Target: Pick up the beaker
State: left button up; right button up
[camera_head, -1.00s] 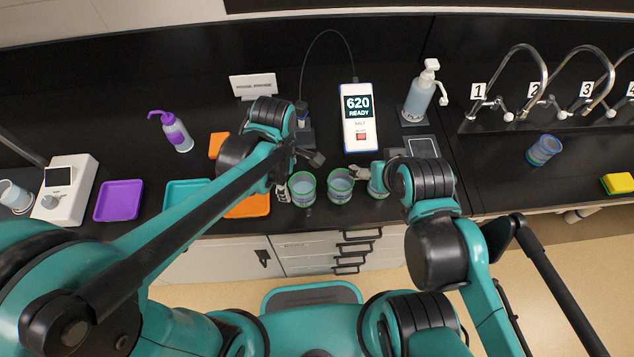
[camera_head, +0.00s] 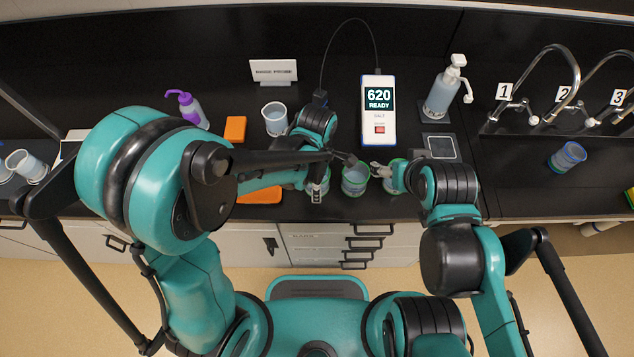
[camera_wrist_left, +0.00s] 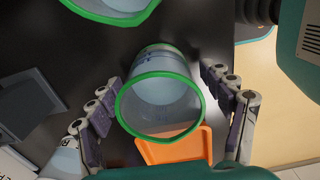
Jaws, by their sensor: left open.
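Several beakers stand on the black bench. A green-rimmed beaker (camera_wrist_left: 160,100) is between the two spread fingers of my left gripper (camera_wrist_left: 165,112) in the left wrist view, with space at its sides. In the head view my left gripper (camera_head: 331,176) is at this leftmost beaker (camera_head: 323,183), which the arm partly hides. A second green-rimmed beaker (camera_head: 355,181) stands just right of it. A third (camera_head: 392,183) is at my right gripper (camera_head: 383,170), whose finger gap is hidden. A clear beaker (camera_head: 275,119) stands farther back.
A meter reading 620 READY (camera_head: 379,105), a pump bottle (camera_head: 443,95) and a dark pad (camera_head: 441,148) stand behind and right. Numbered taps (camera_head: 540,100) and a blue-rimmed beaker (camera_head: 567,157) are at right. An orange tray (camera_head: 260,194) lies left of my left gripper.

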pick_arm(q)
jog(key=c, duration=1.3)
jog(key=shift+r, duration=0.2)
